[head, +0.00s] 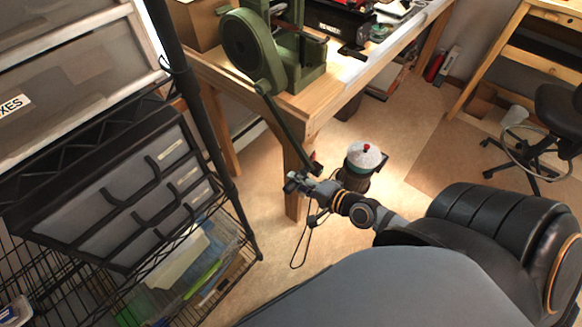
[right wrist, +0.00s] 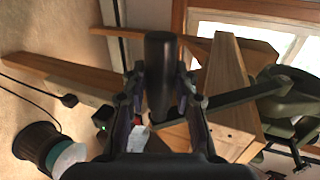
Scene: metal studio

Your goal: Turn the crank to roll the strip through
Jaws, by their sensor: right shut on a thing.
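The green rolling mill (head: 300,70) stands on the corner of the wooden bench, with a large round green wheel (head: 247,45) on its left side. Its dark crank arm (head: 285,125) slants down and to the right, past the bench edge. My right gripper (head: 297,182) is at the crank's lower end. In the right wrist view the black crank handle (right wrist: 161,75) stands between my right gripper's two fingers, which are shut on it. In that view the crank arm (right wrist: 245,95) runs right to the green mill. I cannot make out the strip. My left gripper is not in view.
The wooden bench (head: 352,68) carries other tools behind the mill. A dark round bin with a pale top (head: 365,158) is on the floor beyond my right wrist. A wire rack with grey drawers (head: 140,200) stands at left. A black stool (head: 545,115) is at right.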

